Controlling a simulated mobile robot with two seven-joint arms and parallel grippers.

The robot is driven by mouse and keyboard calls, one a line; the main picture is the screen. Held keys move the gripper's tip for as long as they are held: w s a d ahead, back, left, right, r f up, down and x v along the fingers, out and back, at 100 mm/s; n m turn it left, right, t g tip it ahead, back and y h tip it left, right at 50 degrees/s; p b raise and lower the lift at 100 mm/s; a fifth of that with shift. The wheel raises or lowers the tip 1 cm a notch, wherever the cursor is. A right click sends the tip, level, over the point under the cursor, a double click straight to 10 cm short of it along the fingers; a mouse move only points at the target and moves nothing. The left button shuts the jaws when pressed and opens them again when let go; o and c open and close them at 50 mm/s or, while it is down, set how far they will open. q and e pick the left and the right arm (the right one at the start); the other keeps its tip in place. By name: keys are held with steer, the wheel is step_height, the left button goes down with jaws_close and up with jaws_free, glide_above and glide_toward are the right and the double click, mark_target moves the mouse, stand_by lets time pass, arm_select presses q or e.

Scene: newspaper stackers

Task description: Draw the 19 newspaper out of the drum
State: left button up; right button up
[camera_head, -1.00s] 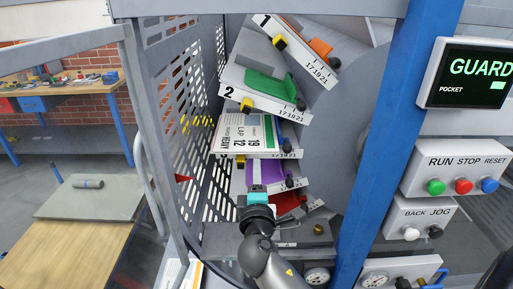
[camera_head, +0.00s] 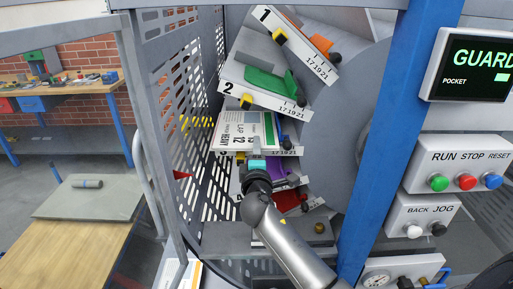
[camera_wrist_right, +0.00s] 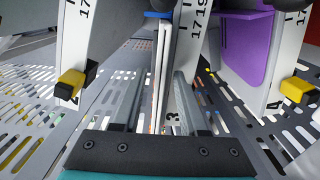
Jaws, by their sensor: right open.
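The newspaper (camera_head: 235,131), white with green and orange parts and marked "LAP 12" and "HEAVY", lies in the third pocket of the drum (camera_head: 348,130). Its front edge faces me. My right gripper (camera_head: 257,146) is at that front edge, its teal body just below and in front of it. In the right wrist view, the open fingers (camera_wrist_right: 157,92) stand on either side of the newspaper's thin white edge (camera_wrist_right: 160,70). I cannot tell whether either finger touches it. My left gripper is not in view.
Pockets with a green piece (camera_head: 268,83) and an orange piece (camera_head: 320,43) are above; purple (camera_head: 276,168) and red (camera_head: 287,201) ones are below. A perforated guard (camera_head: 175,110) is on the left, a blue post (camera_head: 385,140) on the right. A wooden table (camera_head: 65,250) stands lower left.

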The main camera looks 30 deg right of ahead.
steer(key=shift+c, duration=0.2)
jaws_close()
stand_by(0.3)
stand_by(0.5)
steer(key=shift+r, duration=0.15)
